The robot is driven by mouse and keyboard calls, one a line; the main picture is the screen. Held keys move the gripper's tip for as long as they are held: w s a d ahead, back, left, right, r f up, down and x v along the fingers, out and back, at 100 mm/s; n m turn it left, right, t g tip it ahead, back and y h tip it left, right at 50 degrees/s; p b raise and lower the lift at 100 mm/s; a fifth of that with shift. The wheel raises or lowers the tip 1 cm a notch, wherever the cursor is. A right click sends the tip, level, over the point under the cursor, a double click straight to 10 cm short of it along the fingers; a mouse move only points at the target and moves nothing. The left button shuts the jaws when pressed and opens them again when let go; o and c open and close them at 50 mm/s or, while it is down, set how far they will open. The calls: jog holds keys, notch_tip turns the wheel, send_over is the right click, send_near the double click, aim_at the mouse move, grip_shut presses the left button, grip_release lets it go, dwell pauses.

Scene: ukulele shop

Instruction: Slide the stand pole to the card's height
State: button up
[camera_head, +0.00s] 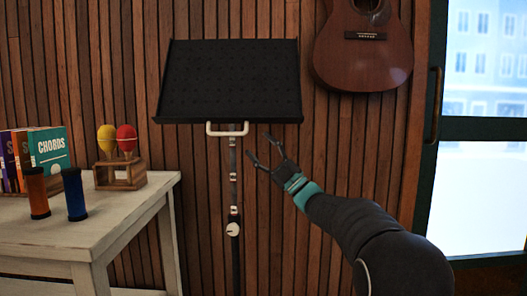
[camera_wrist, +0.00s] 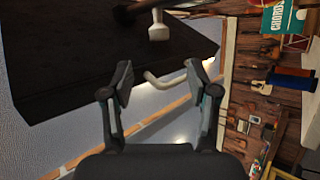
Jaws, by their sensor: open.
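The music stand has a black perforated desk (camera_head: 230,80) with a cream handle (camera_head: 227,134) under its front edge. Its dark pole (camera_head: 233,180) runs down the wood wall, with pale bands and a round white knob (camera_head: 233,229) low on it. My gripper (camera_head: 262,152) is open and empty, right of the pole and slightly below the handle. In the wrist view, the desk (camera_wrist: 60,60) fills the upper left. The pale handle (camera_wrist: 165,80) shows between and beyond my open fingers (camera_wrist: 159,82); contact is not visible. I cannot pick out the height card.
A pale table (camera_head: 90,225) at left holds books (camera_head: 48,150), two spools (camera_head: 74,195) and a wooden rack with yellow and red shakers (camera_head: 126,140). A ukulele (camera_head: 365,50) hangs at upper right, beside a glass door (camera_head: 485,190).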

jog(key=shift+s+d+f, duration=0.15)
jog(key=shift+d+f, duration=0.15)
